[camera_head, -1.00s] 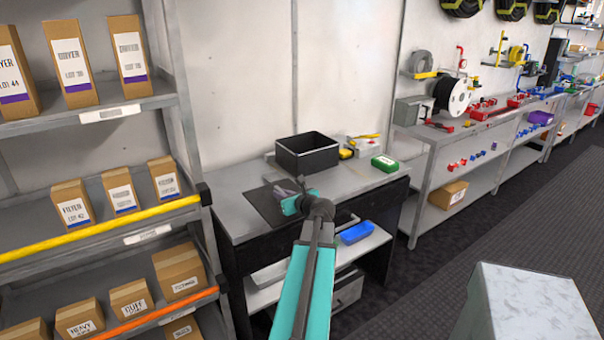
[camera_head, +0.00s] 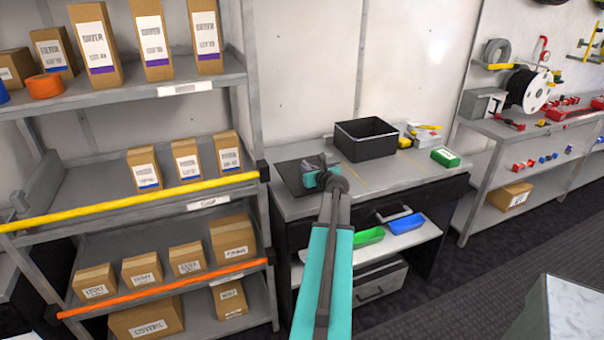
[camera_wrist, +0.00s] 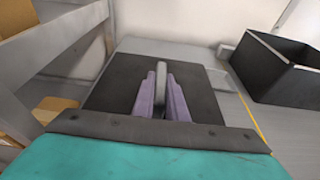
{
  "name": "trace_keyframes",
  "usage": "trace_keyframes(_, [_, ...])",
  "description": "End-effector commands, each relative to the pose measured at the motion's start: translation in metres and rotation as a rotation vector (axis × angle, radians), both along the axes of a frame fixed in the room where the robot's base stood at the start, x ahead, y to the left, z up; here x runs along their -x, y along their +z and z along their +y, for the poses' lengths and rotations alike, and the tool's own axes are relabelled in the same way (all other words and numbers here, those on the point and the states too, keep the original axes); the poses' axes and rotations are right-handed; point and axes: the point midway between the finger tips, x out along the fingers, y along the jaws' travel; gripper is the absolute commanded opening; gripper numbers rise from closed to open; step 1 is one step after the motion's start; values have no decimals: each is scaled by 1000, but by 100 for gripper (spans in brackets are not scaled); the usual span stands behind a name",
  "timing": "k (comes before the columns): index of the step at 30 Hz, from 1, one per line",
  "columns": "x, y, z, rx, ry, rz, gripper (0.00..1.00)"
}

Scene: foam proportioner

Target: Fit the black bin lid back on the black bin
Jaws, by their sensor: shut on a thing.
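The black bin (camera_head: 366,146) stands open-topped on the grey workbench, and its near corner shows at the right of the wrist view (camera_wrist: 282,75). The black bin lid (camera_head: 287,176) is a flat dark square to the left of the bin, apart from it. In the wrist view the lid (camera_wrist: 108,92) spreads under my gripper (camera_wrist: 161,98). The purple fingers are shut on the grey upright handle in the lid's middle. In the head view my gripper (camera_head: 322,168) partly hides the lid. I cannot tell whether the lid touches the bench.
The workbench (camera_head: 390,180) has clear top in front of the bin. A green box (camera_head: 445,157) and a grey box with yellow tools (camera_head: 424,134) stand right of the bin. A shelf rack with cartons and a yellow bar (camera_head: 150,199) stands close on the left.

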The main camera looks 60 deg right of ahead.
Motion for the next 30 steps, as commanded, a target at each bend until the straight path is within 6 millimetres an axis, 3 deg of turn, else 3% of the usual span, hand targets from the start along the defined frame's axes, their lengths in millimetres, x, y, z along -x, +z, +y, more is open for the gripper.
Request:
trace_keyframes(3, [-18,-1,-3,-1,1,1,0])
trace_keyframes(7, [-26,-2,-4,0,0,0,0])
trace_keyframes(20, [-27,-5,-3,-1,0,-1,0])
trace_keyframes(30, [-28,-33,-3,-1,2,-1,0])
